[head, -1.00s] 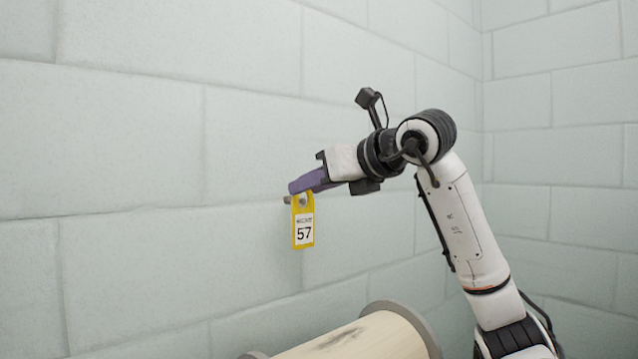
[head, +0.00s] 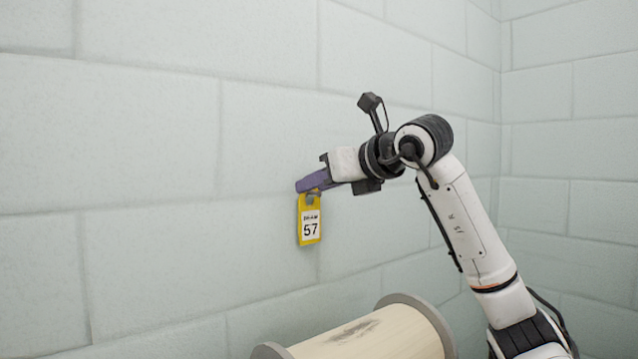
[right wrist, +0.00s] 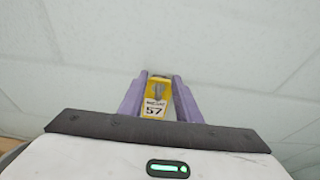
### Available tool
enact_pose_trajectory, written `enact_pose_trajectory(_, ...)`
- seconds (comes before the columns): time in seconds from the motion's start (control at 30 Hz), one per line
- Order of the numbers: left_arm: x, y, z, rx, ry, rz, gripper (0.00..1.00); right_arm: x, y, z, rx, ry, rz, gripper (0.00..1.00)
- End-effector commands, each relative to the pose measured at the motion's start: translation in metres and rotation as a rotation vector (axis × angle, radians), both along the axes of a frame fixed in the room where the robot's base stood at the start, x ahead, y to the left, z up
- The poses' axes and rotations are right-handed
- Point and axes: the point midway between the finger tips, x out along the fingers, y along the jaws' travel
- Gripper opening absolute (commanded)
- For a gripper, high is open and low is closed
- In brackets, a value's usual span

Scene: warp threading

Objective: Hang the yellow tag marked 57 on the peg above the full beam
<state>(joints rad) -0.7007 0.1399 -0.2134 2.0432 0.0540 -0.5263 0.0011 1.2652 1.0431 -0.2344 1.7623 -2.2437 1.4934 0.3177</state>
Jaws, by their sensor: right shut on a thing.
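My right gripper (head: 308,187) has purple fingers and is shut on the yellow tag (head: 309,222) marked 57. The tag hangs below the fingertips, close to the wall, with its number facing the head view. In the right wrist view the tag (right wrist: 156,100) sits between the two fingers. A small grey piece (head: 312,198) shows at the tag's top, perhaps the peg; I cannot tell whether it passes through the tag's hole. A cream-coloured beam (head: 380,338) with grey end flanges lies below, partly cut off by the picture edge. My left gripper is not in view.
A pale block wall (head: 150,140) fills the background behind the gripper and tag. A second wall (head: 570,140) meets it in a corner at the right. The space left of the tag is clear.

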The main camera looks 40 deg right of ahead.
Motion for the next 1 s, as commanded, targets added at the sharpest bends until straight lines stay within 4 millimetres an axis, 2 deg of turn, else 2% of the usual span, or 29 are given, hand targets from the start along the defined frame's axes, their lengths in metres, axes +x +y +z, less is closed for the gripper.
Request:
enact_pose_trajectory(0.33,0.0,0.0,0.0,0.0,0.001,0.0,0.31,0.0,0.0,-0.001,0.0,0.004,0.001,0.0)
enact_pose_trajectory(0.37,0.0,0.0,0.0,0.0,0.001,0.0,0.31,0.0,0.0,-0.001,0.0,0.004,0.001,0.36)
enact_pose_trajectory(0.47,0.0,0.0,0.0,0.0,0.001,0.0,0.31,0.0,0.0,-0.001,0.0,0.003,0.001,0.52)
enact_pose_trajectory(0.8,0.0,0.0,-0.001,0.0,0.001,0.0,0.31,-0.003,0.0,0.001,-0.001,0.001,0.0,0.52)
enact_pose_trajectory(1.0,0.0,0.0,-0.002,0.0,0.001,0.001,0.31,-0.031,0.003,0.009,-0.004,-0.001,-0.002,0.52)
